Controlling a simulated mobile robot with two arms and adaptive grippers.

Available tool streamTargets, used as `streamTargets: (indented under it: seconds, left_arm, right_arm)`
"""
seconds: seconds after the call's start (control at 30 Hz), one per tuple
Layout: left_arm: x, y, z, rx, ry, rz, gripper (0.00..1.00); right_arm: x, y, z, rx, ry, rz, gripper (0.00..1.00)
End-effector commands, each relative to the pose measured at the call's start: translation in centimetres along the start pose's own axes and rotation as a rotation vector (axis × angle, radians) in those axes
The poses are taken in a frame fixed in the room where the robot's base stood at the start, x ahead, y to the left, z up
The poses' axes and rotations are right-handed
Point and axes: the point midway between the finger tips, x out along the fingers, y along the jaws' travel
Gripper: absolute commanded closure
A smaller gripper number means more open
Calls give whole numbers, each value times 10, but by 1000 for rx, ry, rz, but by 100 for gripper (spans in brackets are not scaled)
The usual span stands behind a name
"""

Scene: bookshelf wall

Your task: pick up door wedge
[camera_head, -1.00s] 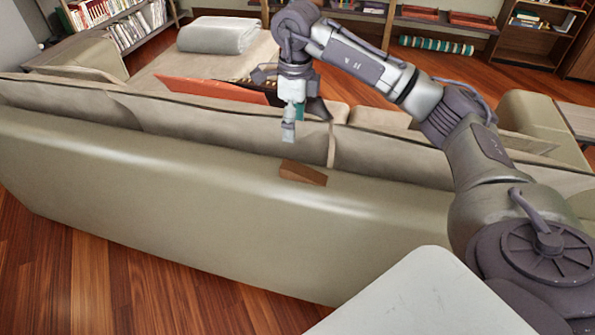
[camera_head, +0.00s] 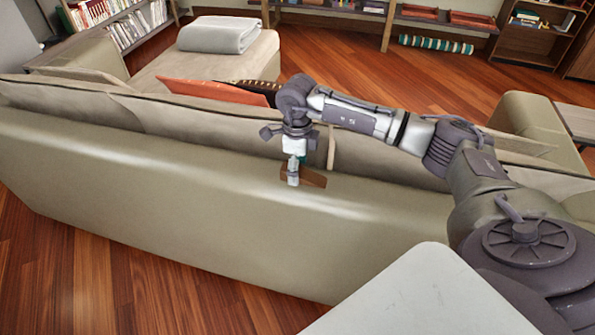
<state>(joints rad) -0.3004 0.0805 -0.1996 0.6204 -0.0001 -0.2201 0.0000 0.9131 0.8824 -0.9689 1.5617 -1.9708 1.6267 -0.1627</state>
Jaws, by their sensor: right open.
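The door wedge (camera_head: 315,178) is a small brown wooden block on the top edge of the sofa back (camera_head: 200,185). My right gripper (camera_head: 293,178) points down at the wedge, and its fingers cover the wedge's left part. It is open. I cannot tell whether the fingers touch the wedge or how far they reach around it. My left gripper is not in view.
A white surface (camera_head: 415,295) is at the bottom right. Bookshelves line the back wall. Wooden floor shows at the lower left.

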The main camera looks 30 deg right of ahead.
Motion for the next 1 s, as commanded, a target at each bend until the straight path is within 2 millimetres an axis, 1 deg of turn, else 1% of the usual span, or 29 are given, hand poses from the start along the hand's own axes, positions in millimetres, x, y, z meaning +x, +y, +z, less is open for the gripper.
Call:
streamTargets:
  seconds: [0.1,0.3,0.37,0.7,0.73,1.0]
  left_arm:
    - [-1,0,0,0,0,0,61]
    - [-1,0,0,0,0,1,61]
    - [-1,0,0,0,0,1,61]
    - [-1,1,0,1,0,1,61]
    - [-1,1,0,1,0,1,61]
    - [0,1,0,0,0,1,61]
  right_arm:
    - [7,0,0,0,1,0,29]
    - [8,0,0,0,0,0,29]
    - [8,0,0,0,0,0,38]
    - [8,0,0,0,0,0,94]
    - [7,0,0,0,-1,0,95]
    - [5,0,0,0,-2,-1,96]
